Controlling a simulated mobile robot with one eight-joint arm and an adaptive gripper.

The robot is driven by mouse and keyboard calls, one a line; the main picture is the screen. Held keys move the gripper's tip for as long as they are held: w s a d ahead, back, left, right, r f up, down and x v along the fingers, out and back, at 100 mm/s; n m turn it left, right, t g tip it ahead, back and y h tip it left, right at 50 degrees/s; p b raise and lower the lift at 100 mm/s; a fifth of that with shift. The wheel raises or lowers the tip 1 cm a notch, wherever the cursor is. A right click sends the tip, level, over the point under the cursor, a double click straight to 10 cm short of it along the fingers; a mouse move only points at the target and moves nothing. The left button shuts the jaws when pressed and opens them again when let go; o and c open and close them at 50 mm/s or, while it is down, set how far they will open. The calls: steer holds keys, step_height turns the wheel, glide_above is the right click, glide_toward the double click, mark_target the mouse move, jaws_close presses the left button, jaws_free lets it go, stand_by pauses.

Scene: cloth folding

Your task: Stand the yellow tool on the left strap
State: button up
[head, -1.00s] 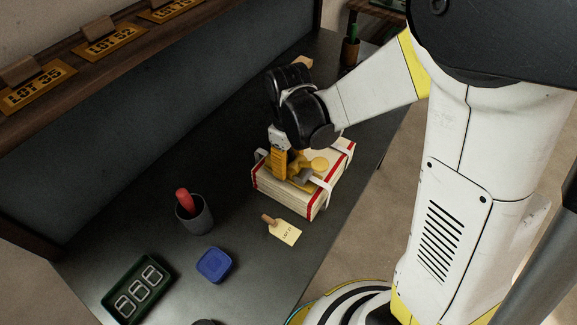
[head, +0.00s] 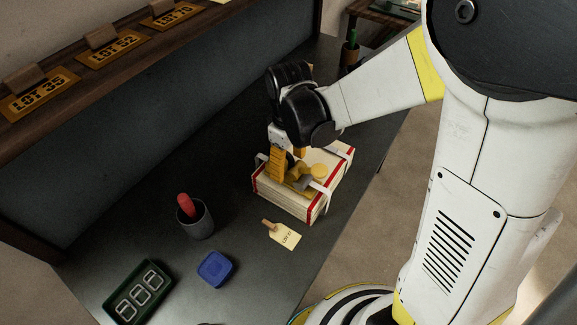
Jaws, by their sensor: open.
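The yellow tool (head: 319,171) lies on top of a cream bundle with red edges (head: 288,200). It shows a round yellow knob and a greyish part; its left portion is partly hidden by my gripper. White straps cross the bundle; the left strap (head: 262,158) shows at its left end, and the right strap (head: 325,196) runs over the right part, close to the tool. My gripper (head: 288,168) is open above the bundle's left part, with its orange fingers pointing down and spread at the tool's left side. Whether a finger touches the tool I cannot tell.
A grey cup (head: 199,226) with a red-handled item, a blue box (head: 215,268), a green tray (head: 142,292) and a paper tag (head: 284,235) are on the dark table. A small plant (head: 351,47) stands at the back.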

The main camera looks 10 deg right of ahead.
step_height(320, 180, up, 9)
steer(key=p, duration=0.2)
steer(key=shift+p, duration=0.4)
steer(key=shift+s+d+r, duration=0.15)
steer(key=shift+r, duration=0.5)
steer(key=s+d+r+m+t, duration=0.7)
steer(key=s+d+r+m, duration=0.1)
steer(key=s+d, duration=0.1)
steer(key=shift+s+m, duration=0.35)
steer(key=shift+m, duration=0.05)
steer(key=shift+c, duration=0.5)
